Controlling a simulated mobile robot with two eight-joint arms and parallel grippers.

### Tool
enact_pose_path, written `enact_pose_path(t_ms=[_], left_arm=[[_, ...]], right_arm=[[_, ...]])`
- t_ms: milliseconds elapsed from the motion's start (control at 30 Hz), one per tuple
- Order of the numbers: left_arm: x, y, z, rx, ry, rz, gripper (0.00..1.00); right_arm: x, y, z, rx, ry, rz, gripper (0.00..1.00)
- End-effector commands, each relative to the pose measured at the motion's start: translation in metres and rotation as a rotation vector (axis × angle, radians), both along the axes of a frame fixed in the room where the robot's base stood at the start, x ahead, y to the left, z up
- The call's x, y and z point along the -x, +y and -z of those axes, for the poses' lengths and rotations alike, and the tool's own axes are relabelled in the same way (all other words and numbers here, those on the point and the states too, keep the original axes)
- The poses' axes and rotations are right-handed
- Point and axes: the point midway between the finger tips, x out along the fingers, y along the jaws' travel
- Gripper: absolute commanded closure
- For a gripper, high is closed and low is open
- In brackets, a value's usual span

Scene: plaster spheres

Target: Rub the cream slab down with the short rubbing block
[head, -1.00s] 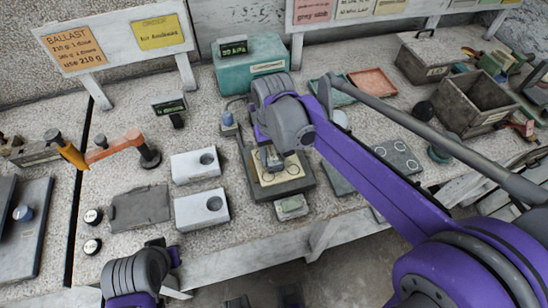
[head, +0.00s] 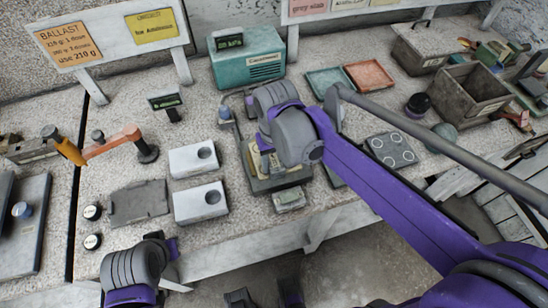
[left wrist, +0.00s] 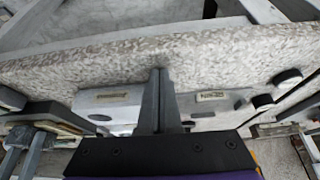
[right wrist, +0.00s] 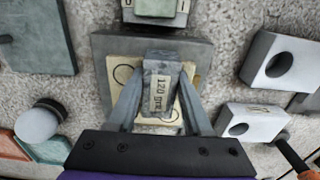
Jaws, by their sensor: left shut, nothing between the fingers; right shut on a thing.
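The cream slab (right wrist: 124,73) lies flat on a dark grey base (right wrist: 102,47) on the bench. In the head view its left edge (head: 250,160) shows beside my right wrist, which covers much of it. My right gripper (right wrist: 160,98) is shut on the short grey rubbing block (right wrist: 160,70), labelled 120 grit. The block is over the middle of the slab; I cannot tell whether it touches. Part of a drawn circle shows on the slab to the block's left. My left gripper (left wrist: 160,78) is shut and empty near the bench's front edge.
Two white blocks with round holes (head: 194,160) (head: 201,203) stand left of the base. A small display box (head: 289,199) sits at its front. A teal machine (head: 246,66) stands behind. A grey plate with rings (head: 391,150) lies to the right.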

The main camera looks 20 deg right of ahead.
Motion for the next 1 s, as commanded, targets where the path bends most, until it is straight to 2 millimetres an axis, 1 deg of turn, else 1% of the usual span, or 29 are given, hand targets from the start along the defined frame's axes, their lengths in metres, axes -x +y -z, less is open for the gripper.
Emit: enact_pose_path(t_ms=[167,400,667,900,1000], left_arm=[[0.000,0.000,0.000,0.000,0.000,0.000,1.00],[0.000,0.000,0.000,0.000,0.000,0.000,1.00],[0.000,0.000,0.000,0.000,0.000,0.000,1.00],[0.000,0.000,0.000,0.000,0.000,0.000,1.00],[0.000,0.000,0.000,0.000,0.000,0.000,1.00]], right_arm=[[-0.003,0.000,0.000,0.000,-0.001,0.000,1.00],[-0.018,0.001,-0.001,0.000,-0.001,0.001,1.00],[-0.027,0.001,-0.001,0.000,-0.001,0.001,1.00],[-0.042,0.001,0.000,0.000,-0.001,0.001,1.00],[-0.045,0.001,0.000,0.000,-0.001,0.000,1.00]])
